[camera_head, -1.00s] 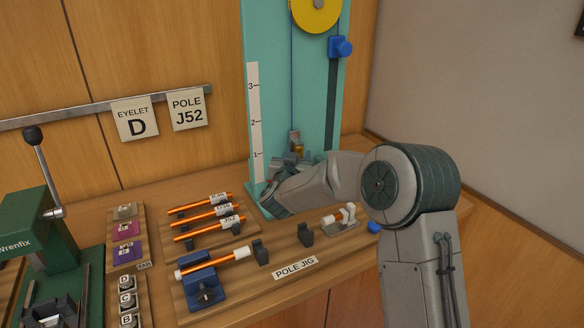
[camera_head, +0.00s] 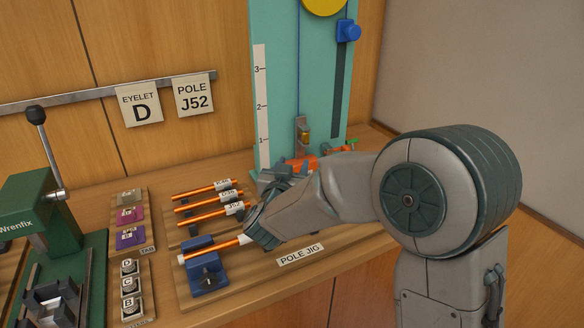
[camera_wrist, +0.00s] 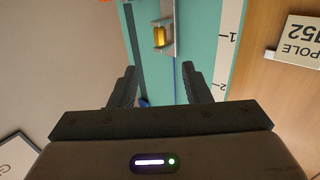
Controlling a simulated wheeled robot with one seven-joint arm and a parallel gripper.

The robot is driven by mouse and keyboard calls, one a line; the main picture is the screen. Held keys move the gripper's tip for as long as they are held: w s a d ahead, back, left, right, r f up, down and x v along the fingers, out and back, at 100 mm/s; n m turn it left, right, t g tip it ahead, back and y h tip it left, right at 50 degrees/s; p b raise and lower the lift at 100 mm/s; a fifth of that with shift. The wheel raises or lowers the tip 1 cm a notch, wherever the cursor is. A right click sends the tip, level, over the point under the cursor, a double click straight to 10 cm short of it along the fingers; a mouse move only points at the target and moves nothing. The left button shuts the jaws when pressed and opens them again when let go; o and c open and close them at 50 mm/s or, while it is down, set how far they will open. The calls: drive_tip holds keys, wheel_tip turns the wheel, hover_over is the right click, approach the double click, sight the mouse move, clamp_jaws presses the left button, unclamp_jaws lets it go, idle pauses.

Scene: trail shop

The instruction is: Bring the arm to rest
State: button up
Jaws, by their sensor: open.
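My gripper (camera_wrist: 158,88) is open in the wrist view, with nothing between its two dark fingers. Beyond them is the teal board (camera_wrist: 200,40) with a grey hanger and a yellow-brass piece (camera_wrist: 160,37). In the head view my arm reaches in from the right, bent over the bench, with its wrist above the pole jig (camera_head: 240,285). The fingers are hard to make out there. The brass piece on its blue cord (camera_head: 305,133) hangs apart from my wrist. My arm hides the right part of the jig.
Orange poles (camera_head: 205,190) lie in a rack left of my wrist; another orange pole (camera_head: 215,252) sits in the blue clamp (camera_head: 205,275). A green press (camera_head: 45,215) stands left. An orange object (camera_head: 303,163) lies at the board's foot.

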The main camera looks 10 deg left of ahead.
drive_tip(key=s+d+f+g+y, duration=0.1)
drive_tip(key=s+d+f+g, duration=0.2)
drive_tip(key=s+d+g, duration=0.4)
drive_tip(key=s+d+f+n+g, duration=0.1)
drive_tip(key=s+d+f+g, duration=0.3)
drive_tip(key=s+d, duration=1.2)
drive_tip(key=s+g, duration=0.4)
drive_tip(key=s, duration=0.2)
drive_tip(key=shift+s+d+y, duration=0.35)
drive_tip(key=shift+s+y, duration=0.05)
